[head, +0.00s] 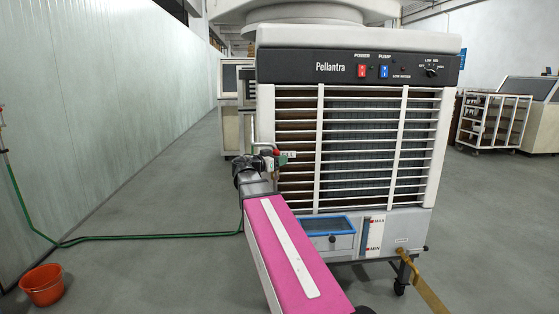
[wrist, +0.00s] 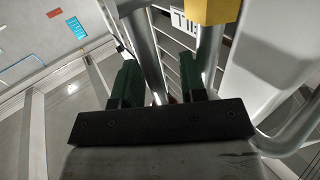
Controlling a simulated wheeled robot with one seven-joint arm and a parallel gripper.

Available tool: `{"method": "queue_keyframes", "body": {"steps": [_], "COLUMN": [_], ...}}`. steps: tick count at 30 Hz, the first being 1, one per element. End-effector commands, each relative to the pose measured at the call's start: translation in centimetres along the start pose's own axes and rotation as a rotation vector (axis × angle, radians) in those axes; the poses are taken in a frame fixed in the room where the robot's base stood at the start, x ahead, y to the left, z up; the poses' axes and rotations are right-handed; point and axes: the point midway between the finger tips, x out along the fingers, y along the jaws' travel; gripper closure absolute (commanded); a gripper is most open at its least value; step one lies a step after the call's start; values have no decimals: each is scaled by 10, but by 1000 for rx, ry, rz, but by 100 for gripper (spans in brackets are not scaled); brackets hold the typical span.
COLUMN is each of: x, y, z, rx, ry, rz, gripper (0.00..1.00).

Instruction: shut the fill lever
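The evaporative cooler (head: 348,40) stands ahead, with a small FILL tag (head: 290,154) at its left front edge. The tag also shows in the wrist view (wrist: 184,22), partly covered. Beside it in the head view is a small red and green fitting (head: 280,160); the lever's exact position is unclear there. In the wrist view a metal bar with a yellow block (wrist: 208,11) rises near the right finger; it looks like the lever. My gripper (wrist: 160,82) is open, its green fingers apart, with metal tubing near them. Contact cannot be told.
My pink arm link crosses the lower front. A green hose (head: 150,237) runs along the floor at left, by an orange bucket (head: 42,285).

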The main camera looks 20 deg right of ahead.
Motion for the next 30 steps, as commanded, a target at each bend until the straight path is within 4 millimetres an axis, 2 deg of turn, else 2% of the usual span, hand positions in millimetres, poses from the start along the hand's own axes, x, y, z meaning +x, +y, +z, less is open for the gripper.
{"method": "queue_keyframes", "body": {"steps": [10,13,14,30], "x": [4,3,3,5], "y": [0,0,0,0], "z": [0,0,0,-3], "rx": [0,0,0,15], "ry": [0,0,0,-15], "rz": [0,0,0,-1], "gripper": [62,94,100,100]}}
